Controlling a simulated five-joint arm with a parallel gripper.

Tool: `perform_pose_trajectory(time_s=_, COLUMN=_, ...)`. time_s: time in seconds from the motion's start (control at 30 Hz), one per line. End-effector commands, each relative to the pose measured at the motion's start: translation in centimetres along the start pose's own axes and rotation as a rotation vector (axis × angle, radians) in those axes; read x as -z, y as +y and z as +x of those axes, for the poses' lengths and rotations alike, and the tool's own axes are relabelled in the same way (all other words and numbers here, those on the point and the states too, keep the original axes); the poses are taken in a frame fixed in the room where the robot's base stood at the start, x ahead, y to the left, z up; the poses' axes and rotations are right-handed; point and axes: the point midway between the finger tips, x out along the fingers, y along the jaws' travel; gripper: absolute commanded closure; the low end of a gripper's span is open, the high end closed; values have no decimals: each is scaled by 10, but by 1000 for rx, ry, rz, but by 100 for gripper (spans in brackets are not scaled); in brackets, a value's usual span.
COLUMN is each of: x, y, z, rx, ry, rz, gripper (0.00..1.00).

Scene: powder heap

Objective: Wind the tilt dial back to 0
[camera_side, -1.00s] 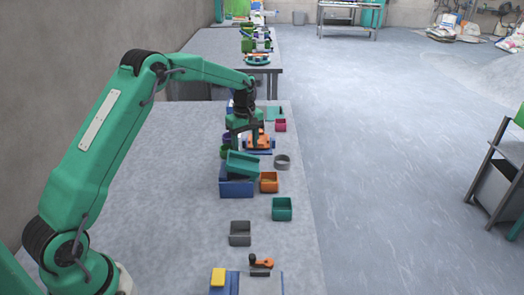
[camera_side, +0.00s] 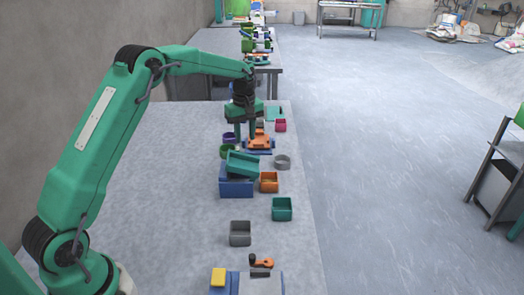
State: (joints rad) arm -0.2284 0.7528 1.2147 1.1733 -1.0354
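My gripper (camera_side: 245,132) points down just behind and left of an orange fixture (camera_side: 260,141) on a blue base. Its two fingers look spread, with a gap between them and nothing visible in it. It overlaps the fixture's left side in this view, and I cannot tell whether they touch. A crank-like part with an orange arm and black knob (camera_side: 263,262) is mounted on a plate at the near end of the bench. No dial scale or 0 mark is readable, and I cannot tell which part is the tilt dial.
A teal tray (camera_side: 242,165) rests tilted on a blue box (camera_side: 236,187) in front of my gripper. Small bins stand nearby: orange (camera_side: 269,182), green (camera_side: 282,209) and grey (camera_side: 240,233). A yellow block (camera_side: 218,277) is at the near end. The bench's left side is clear.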

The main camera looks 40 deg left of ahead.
Motion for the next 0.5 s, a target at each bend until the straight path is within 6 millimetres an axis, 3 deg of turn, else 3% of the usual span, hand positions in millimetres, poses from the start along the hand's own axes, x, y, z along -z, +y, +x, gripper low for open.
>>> perform_pose_trajectory(time_s=0.5, x=-1, y=3, z=0, rx=0, ry=0, rz=677, gripper=67)
